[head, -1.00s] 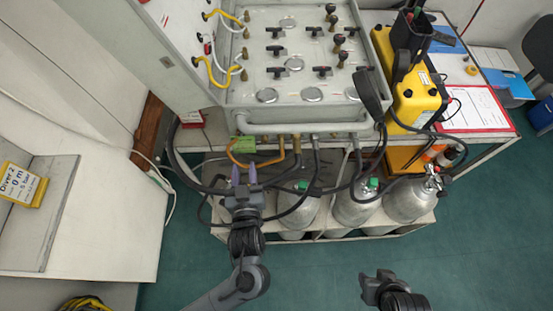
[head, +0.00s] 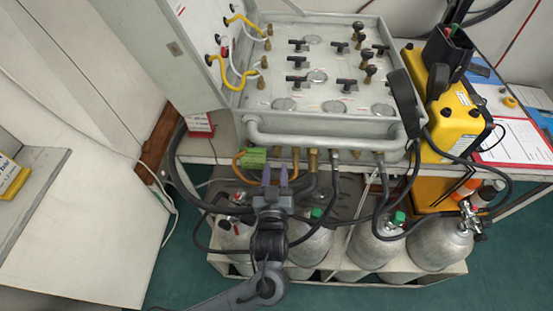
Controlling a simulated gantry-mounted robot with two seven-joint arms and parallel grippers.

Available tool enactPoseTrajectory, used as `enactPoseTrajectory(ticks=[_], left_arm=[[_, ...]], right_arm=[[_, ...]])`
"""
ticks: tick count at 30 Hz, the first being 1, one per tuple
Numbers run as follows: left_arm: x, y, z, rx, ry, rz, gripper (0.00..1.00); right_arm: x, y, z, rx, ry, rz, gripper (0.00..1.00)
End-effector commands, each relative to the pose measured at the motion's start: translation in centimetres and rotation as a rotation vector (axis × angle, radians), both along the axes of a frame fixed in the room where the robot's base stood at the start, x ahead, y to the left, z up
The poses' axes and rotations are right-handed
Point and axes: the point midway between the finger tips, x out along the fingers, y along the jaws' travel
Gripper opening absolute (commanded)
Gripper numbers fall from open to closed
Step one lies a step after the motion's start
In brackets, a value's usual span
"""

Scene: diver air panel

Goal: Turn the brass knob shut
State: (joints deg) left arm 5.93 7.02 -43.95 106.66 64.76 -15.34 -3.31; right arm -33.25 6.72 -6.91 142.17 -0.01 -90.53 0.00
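The air panel (head: 330,120) is a grey open case at the top middle. Its face bears several black T-handles and several black round knobs on brass stems (head: 358,30). Brass fittings (head: 312,160) line its lower front edge, with hoses running down from them. I cannot tell which of these brass parts is the task's brass knob. My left gripper (head: 275,177) is below the front edge, in front of the hoses. Its two purple-grey fingers point up at the panel and stand apart, with nothing seen between them. My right gripper is out of view.
Black hoses loop around my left gripper. Several grey cylinders (head: 375,247) stand on a low rack below. A yellow case (head: 450,110) and a red-edged clipboard (head: 515,140) are at the right. A green block (head: 253,157) sits left of the fittings.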

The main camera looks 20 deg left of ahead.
Motion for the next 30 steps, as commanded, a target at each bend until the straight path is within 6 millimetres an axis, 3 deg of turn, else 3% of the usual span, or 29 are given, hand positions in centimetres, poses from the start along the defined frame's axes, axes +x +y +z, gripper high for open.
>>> enactPoseTrajectory(ticks=[9, 23, 30], left_arm=[[4.0, 1.3, -0.1, 0.0, -0.001, 0.0, 0.37], [5.0, 1.7, 0.0, 0.0, 0.001, 0.0, 0.37], [4.9, 1.7, -0.1, 0.0, 0.001, 0.0, 0.03]], right_arm=[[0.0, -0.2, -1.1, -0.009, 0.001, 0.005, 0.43], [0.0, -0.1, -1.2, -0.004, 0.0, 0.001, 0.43], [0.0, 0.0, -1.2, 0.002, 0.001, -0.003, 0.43]])
